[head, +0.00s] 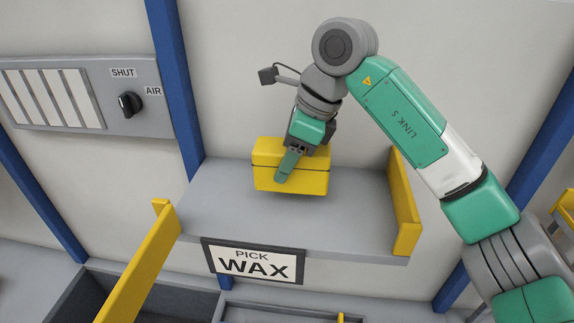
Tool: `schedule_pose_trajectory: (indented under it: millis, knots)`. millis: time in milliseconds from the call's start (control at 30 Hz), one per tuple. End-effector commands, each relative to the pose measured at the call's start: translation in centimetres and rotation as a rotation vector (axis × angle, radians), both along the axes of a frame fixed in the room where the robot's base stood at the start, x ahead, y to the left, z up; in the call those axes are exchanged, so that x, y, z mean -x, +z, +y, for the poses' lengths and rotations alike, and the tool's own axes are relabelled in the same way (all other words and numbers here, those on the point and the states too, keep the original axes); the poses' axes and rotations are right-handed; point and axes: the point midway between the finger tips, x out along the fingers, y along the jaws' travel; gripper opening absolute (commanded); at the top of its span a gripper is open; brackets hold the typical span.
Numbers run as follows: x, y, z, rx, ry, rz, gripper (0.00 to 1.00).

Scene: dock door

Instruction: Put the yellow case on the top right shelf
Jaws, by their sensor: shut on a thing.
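The yellow case (265,176) is a box with a dark seam around it. It is over the back part of a grey shelf (340,222) with yellow side guards and a sign reading "PICK WAX". My gripper (286,166) reaches down from above and is shut on the case, with one green finger across its front face. The case looks roughly level. I cannot tell whether its underside touches the shelf. The far finger is hidden behind the case.
Yellow guards flank the shelf at left (145,262) and right (404,205). Blue posts stand behind. A grey panel (85,95) with a knob is on the left wall. Dark bins (165,300) lie below. The shelf's front is clear.

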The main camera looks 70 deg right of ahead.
Motion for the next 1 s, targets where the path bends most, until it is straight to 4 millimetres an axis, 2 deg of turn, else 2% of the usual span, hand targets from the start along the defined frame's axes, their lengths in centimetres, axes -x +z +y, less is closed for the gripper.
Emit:
schedule_pose_trajectory:
  millis: [167,400,700,733,800,833,1000]
  knots:
    - [-0.3,-0.2,-0.2,0.001,0.001,-0.001,0.15]
    - [-0.2,-3.3,-0.2,-0.003,0.001,-0.002,0.15]
    - [-0.2,-3.8,-0.2,0.0,0.001,-0.002,0.15]
    - [-0.2,-3.9,-0.2,-0.001,0.001,-0.001,0.55]
    - [-0.2,-3.8,-0.2,-0.001,0.001,-0.001,0.68]
    - [-0.2,-3.8,-0.2,-0.001,0.001,-0.001,0.74]
    - [-0.2,-3.8,-0.2,-0.001,0.001,-0.001,0.74]
